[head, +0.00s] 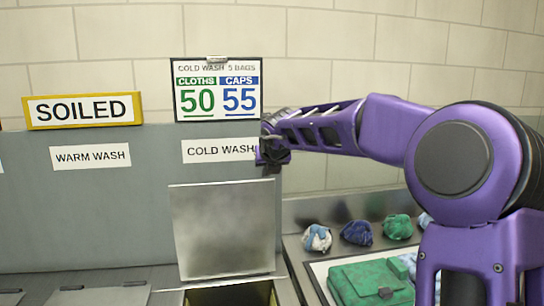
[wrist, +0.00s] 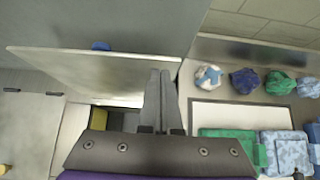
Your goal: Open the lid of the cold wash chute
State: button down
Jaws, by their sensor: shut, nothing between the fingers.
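The cold wash chute's lid (head: 225,230) is a bare metal panel. It stands raised, close to upright, below the COLD WASH label (head: 218,150). The dark chute opening (head: 230,294) shows at its foot. In the wrist view the lid (wrist: 85,75) stands out from the grey wall panel, with the opening (wrist: 112,120) partly hidden by my gripper. My gripper (head: 270,155) is by the right end of the label, above the lid's top right corner. Its fingers (wrist: 158,78) are shut and empty beside the lid's right edge; I cannot tell whether they touch it.
A shut lid (head: 98,297) lies in the counter under the WARM WASH label (head: 90,156). Right of the chute, a metal counter holds several balled caps (head: 356,232) and a white-topped area with folded green (head: 362,283) and blue cloths. A sign (head: 217,90) stands above the panel.

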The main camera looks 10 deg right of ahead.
jog(key=v, duration=1.2)
jog(key=shift+s+a, duration=0.1)
jog(key=shift+s, duration=0.1)
